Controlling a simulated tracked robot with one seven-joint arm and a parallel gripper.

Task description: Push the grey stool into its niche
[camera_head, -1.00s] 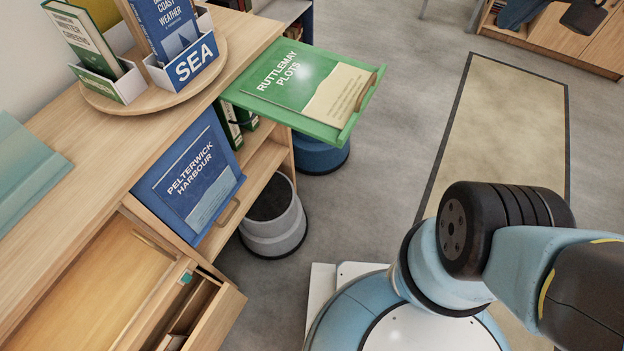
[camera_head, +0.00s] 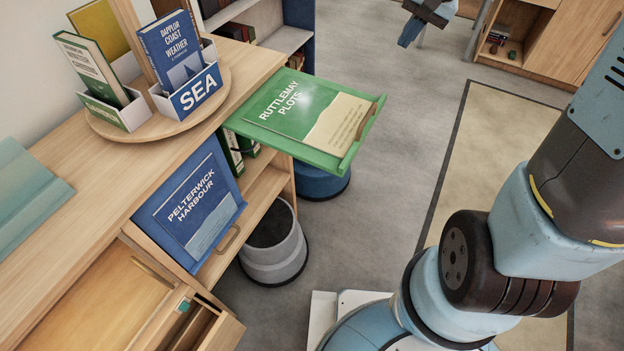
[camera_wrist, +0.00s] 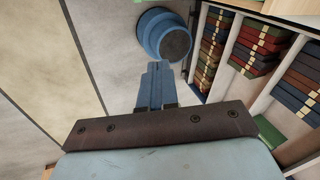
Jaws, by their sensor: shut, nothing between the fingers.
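The grey stool (camera_head: 274,252), a round drum with a dark recessed top, stands upright on the floor beside the wooden cabinet, below the blue Pelterwick Harbour panel. Its left side is partly hidden by the cabinet. A niche for it cannot be made out clearly. My gripper (camera_head: 407,36) is far beyond the stool, at the top of the head view, above the floor and apart from it. In the wrist view its blue fingers (camera_wrist: 154,68) are together and empty, pointing toward a blue stool (camera_wrist: 150,30). The grey stool does not show in the wrist view.
The blue stool also stands under the raised green flap (camera_head: 340,150) in the head view. The cabinet has an open drawer (camera_head: 215,325). A bookcase (camera_head: 285,40) is behind. Grey floor (camera_head: 380,200) and a beige rug (camera_head: 500,140) lie clear to the right.

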